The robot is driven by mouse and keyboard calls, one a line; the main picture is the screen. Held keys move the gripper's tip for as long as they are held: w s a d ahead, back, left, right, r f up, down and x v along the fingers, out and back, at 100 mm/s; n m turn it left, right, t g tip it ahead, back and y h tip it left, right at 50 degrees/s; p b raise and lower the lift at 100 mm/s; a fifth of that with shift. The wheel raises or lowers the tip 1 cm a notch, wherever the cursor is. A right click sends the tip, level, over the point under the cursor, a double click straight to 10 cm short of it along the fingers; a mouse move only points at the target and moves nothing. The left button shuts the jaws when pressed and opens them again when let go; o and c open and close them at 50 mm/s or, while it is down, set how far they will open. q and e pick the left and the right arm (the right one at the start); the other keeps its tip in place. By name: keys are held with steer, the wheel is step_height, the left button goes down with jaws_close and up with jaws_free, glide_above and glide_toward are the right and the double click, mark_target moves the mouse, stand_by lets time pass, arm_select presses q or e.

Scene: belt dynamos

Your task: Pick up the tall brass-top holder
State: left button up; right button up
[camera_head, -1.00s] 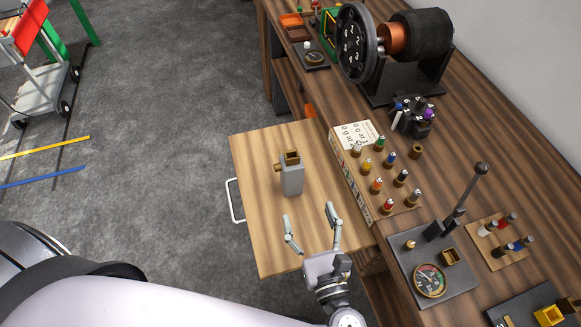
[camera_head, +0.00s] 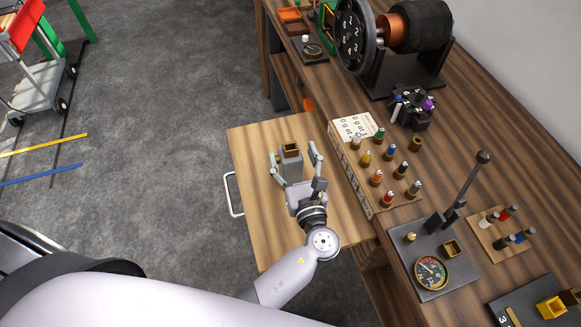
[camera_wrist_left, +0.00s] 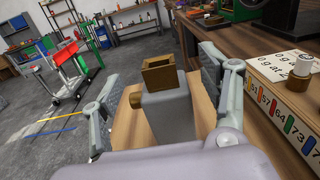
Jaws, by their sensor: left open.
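The tall holder (camera_head: 291,156) is a grey block with a square brass socket on top. It stands upright on the pulled-out wooden drawer board. My left gripper (camera_head: 294,159) is open, with one finger on each side of the holder. In the left wrist view the holder (camera_wrist_left: 166,110) stands between the two spread fingers, with its brass top (camera_wrist_left: 160,73) and a small brass knob on its left side. Gaps show between the fingers and the holder. The gripper's palm hides the holder's lower part. My right gripper is not in view.
The wooden board (camera_head: 252,170) has a white handle (camera_head: 233,194) on its left edge. A numbered box with several coloured plugs (camera_head: 355,172) stands close on the right. A lever panel with a gauge (camera_head: 431,272) and a large dial machine (camera_head: 355,42) are on the workbench.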

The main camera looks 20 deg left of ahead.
mark_target(292, 154)
arm_select(q)
steer(key=shift+x, duration=1.55)
steer(key=shift+s, duration=0.1)
steer(key=shift+c, duration=0.3)
jaws_close()
